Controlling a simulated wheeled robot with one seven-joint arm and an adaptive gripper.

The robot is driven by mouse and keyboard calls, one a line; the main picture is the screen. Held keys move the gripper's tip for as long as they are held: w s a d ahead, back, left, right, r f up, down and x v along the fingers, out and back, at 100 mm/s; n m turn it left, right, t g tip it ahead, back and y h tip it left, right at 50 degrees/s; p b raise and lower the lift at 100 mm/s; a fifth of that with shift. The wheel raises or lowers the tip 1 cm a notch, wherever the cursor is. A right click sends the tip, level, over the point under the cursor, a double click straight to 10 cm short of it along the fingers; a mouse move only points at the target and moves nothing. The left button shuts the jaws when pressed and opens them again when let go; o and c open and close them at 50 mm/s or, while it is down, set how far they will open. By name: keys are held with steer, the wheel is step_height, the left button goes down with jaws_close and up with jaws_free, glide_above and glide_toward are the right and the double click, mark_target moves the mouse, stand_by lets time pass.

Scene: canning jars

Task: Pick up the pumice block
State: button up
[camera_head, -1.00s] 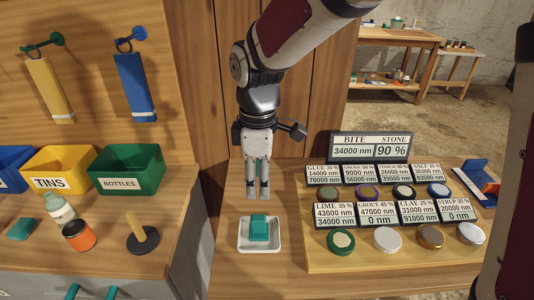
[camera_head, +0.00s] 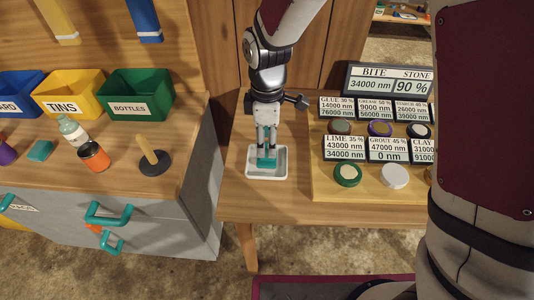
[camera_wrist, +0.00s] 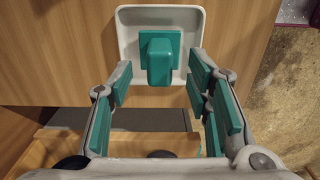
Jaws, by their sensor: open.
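A teal block with a narrower raised part on a flat square base, which I take for the pumice block (camera_head: 266,162), sits in a small white dish (camera_head: 250,174). In the wrist view the block (camera_wrist: 160,60) lies in the dish (camera_wrist: 127,40), ahead of and between the lines of my fingers. My gripper (camera_head: 266,148) points down over the dish. In the wrist view my gripper (camera_wrist: 160,82) is open, its teal pads apart on either side of the block's near end. I see no contact with the block. The fingertips partly hide it in the head view.
A wooden board with round lids (camera_head: 347,174) and label cards stands right of the dish. A sign (camera_head: 388,80) reads BITE STONE. The left bench holds bins, an orange jar (camera_head: 94,157), a bottle, another teal block (camera_head: 40,150) and a post (camera_head: 154,157).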

mark_target(267, 145)
steer(key=shift+f, duration=1.6)
jaws_close()
steer(key=shift+r, duration=0.1)
